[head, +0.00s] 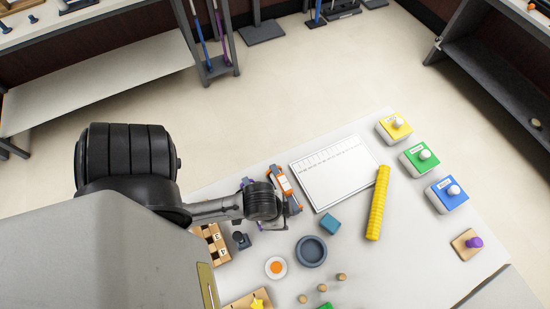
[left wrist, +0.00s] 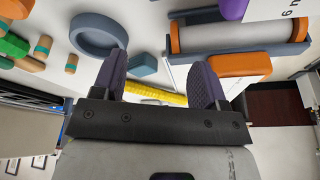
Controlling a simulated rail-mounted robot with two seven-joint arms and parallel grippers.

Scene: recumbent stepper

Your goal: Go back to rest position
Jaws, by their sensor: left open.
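My left gripper (left wrist: 162,62) has two purple fingers spread apart in the left wrist view, with nothing held between them. In the head view my left arm reaches in from the left over the table (head: 390,270), and its dark wrist hides much of the gripper. An orange-ended device with a pale roller and blue-grey frame (head: 281,180) lies close beside the wrist. The device also shows at upper right in the left wrist view (left wrist: 240,38). My right gripper is in neither view.
Near the arm are a blue-grey ring dish (head: 311,251), a teal block (head: 330,223), a white board (head: 334,171) and a yellow ridged bar (head: 378,203). Yellow (head: 394,127), green (head: 419,159) and blue (head: 447,195) knobbed boxes line the far side. Open floor lies beyond.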

